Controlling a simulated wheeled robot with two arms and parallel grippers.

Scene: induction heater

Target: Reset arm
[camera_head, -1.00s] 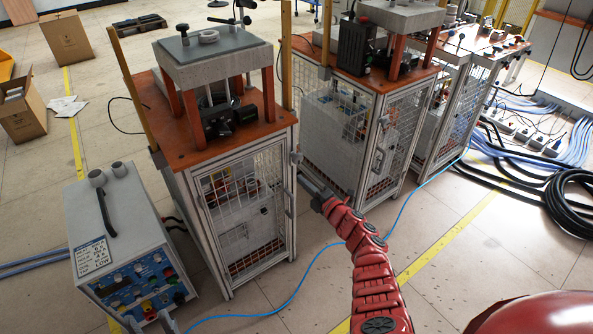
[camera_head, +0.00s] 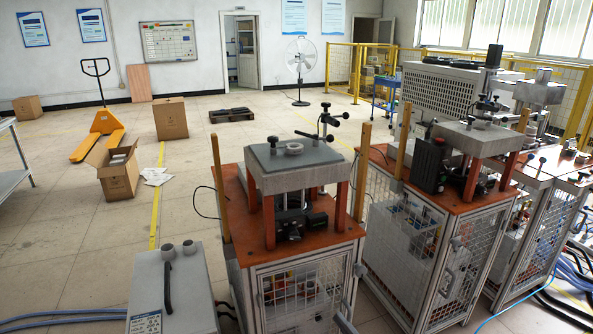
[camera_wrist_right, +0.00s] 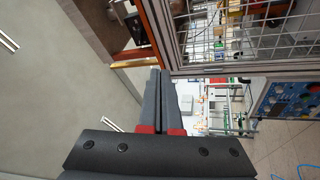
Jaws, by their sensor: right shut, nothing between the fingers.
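The rest of my right arm is out of the head view. My left gripper is not in view.
The cabinet (camera_head: 303,292) with a wooden top stands close by my right gripper. A second cabinet (camera_head: 432,262) stands to its right. A grey heater box (camera_head: 172,290) is at lower left. Open floor (camera_head: 60,240) lies at left.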

